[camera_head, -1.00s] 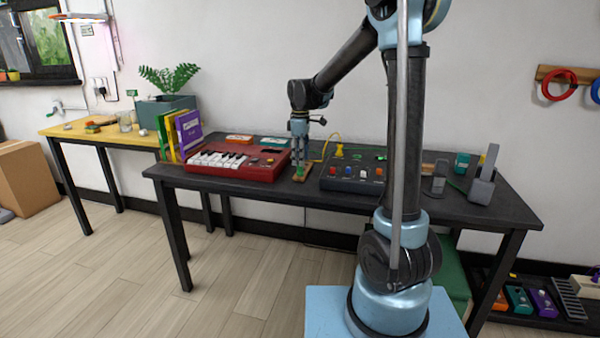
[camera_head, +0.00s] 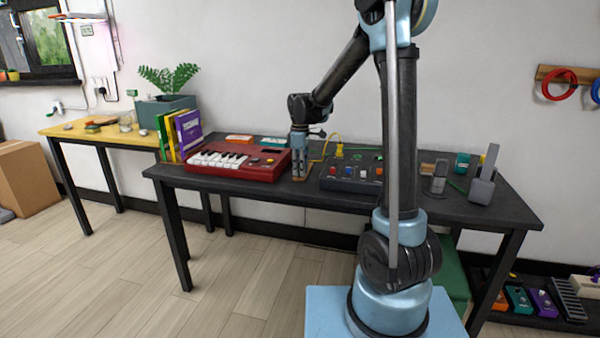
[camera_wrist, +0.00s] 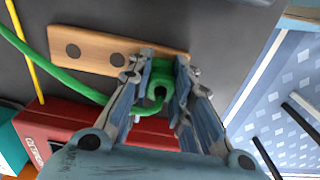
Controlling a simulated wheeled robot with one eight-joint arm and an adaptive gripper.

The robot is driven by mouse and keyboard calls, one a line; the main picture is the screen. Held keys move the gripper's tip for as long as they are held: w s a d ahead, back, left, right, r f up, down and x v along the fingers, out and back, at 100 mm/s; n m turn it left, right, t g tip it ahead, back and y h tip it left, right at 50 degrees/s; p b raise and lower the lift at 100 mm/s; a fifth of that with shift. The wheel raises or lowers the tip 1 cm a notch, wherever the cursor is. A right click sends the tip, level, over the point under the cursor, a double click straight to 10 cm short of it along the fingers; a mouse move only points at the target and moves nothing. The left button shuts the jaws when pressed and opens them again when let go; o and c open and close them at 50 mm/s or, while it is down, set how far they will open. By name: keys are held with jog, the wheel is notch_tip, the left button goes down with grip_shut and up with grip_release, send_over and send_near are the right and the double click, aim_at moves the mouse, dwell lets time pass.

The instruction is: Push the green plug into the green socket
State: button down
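The green plug (camera_wrist: 160,80) stands in a wooden block with round holes (camera_wrist: 85,50), and its green cable runs off to the left in the wrist view. My gripper (camera_wrist: 163,65) is lowered over the plug, one finger on each side. The fingertips are very close to it, but I cannot tell whether they press on it. In the head view my gripper (camera_head: 300,178) is down at the block, between the red keyboard and a dark control box (camera_head: 352,175), and hides the plug. A small green spot (camera_head: 380,158) on the box may be the green socket; its opening is too small to make out.
The red keyboard (camera_head: 238,162) is close on the left of my gripper. A yellow plug (camera_head: 339,150) with a yellow cable stands at the box's back left. Grey devices (camera_head: 482,184) stand at the right of the dark table (camera_head: 420,208).

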dwell(0.3)
notch_tip(320, 180, up, 10)
dwell(0.6)
